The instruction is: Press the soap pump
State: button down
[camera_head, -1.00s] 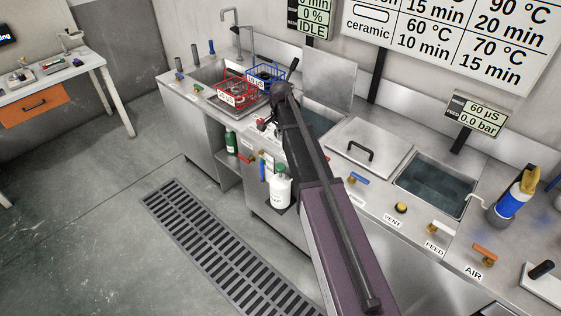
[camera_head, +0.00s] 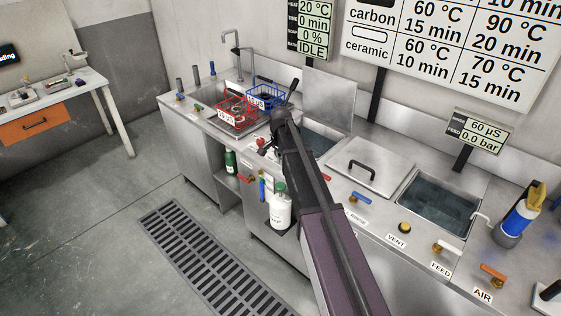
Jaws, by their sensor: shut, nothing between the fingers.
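The soap pump (camera_head: 280,207) is a white bottle with a green top and a SOAP label. It stands upright on a small dark shelf at the front of the steel counter, just left of my arm. My dark and purple arm reaches up from the bottom edge across the middle of the view, passing in front of the counter. Its far end lies higher in the picture than the bottle. I cannot make out my gripper's fingers, and no contact with the bottle shows.
The counter has a sink with a red basket (camera_head: 236,112) and a blue basket (camera_head: 266,97), a lidded tank (camera_head: 368,165) and a water basin (camera_head: 437,202). Valve handles line its front. A green bottle (camera_head: 230,161) stands below. A floor grate (camera_head: 205,262) lies in open floor.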

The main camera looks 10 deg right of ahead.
aim_at(281, 185)
jog(key=shift+f+b, duration=5.3)
jog(key=shift+f, duration=0.3)
jog(key=shift+f+b, duration=1.4)
jog(key=shift+b, duration=0.05)
jog(key=shift+s, duration=0.1)
jog(key=shift+r, duration=0.25)
notch_tip(281, 185, up, 14)
jog(key=p, duration=1.4)
jog(key=shift+f, duration=0.15)
jog(key=s+n, duration=1)
jog(key=s, duration=1.8)
jog(key=shift+a+n, duration=0.25)
jog(key=shift+n, duration=0.15)
jog(key=shift+w, duration=0.1)
